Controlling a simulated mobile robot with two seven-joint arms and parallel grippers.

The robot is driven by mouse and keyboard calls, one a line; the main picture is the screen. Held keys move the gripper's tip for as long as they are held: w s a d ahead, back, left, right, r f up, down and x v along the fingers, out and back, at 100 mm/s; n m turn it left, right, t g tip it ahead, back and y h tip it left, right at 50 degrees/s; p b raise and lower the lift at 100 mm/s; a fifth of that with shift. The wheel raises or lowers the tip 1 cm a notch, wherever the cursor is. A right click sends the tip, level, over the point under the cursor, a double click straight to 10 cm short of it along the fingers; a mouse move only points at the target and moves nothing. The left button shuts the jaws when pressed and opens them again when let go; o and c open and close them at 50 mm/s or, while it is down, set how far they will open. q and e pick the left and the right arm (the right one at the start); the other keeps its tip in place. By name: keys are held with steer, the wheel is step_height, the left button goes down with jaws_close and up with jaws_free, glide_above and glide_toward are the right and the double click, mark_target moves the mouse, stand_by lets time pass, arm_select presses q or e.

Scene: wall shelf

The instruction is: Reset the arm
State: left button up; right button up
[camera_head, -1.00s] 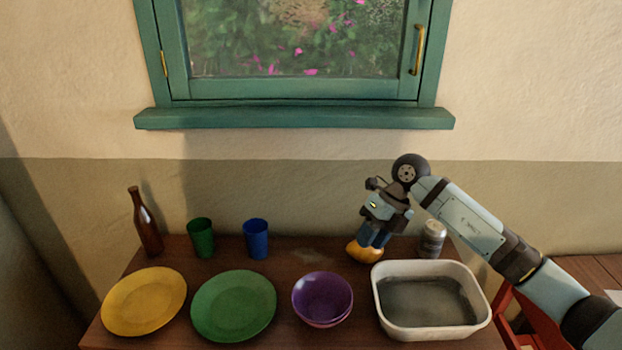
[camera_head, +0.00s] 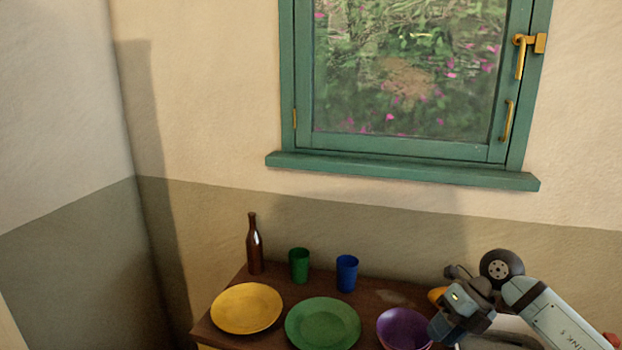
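My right arm comes in from the lower right, and its gripper (camera_head: 447,328) points down at the right end of the wooden table (camera_head: 385,294). The gripper is beside the purple bowl (camera_head: 402,329) and partly in front of the white basin (camera_head: 512,328). Its fingers are too small and dark to tell whether they are open or shut. My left gripper is not in view.
A yellow plate (camera_head: 246,308), a green plate (camera_head: 323,324), a brown bottle (camera_head: 254,246), a green cup (camera_head: 299,266) and a blue cup (camera_head: 346,273) stand on the table. The wall and green window (camera_head: 405,172) are behind. A wall corner is at left.

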steer(key=s+a+r+m+t+y+p, duration=0.2)
steer(key=s+a+m+t+y+p, duration=0.35)
steer(key=a+y, duration=0.75)
arm_select(q)
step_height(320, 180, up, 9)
steer(key=p, duration=0.3)
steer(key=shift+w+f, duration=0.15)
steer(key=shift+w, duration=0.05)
arm_select(e)
steer(key=s+d+f+m+t+h, duration=0.3)
steer(key=s+f+m+h, duration=0.5)
steer(key=m, duration=0.6)
steer(key=s+d+f+m+t+h, duration=0.3)
steer(key=s+f+m+h, duration=0.5)
steer(key=s+f+m, duration=0.3)
steer(key=d+m, duration=0.1)
steer(key=m, duration=0.3)
steer(key=shift+s+f+h, duration=0.2)
steer(key=shift+f+h, duration=0.05)
steer(key=shift+h, duration=0.05)
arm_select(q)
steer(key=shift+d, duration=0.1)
arm_select(e)
steer(key=shift+s+d, duration=0.1)
steer(key=shift+d, duration=0.15)
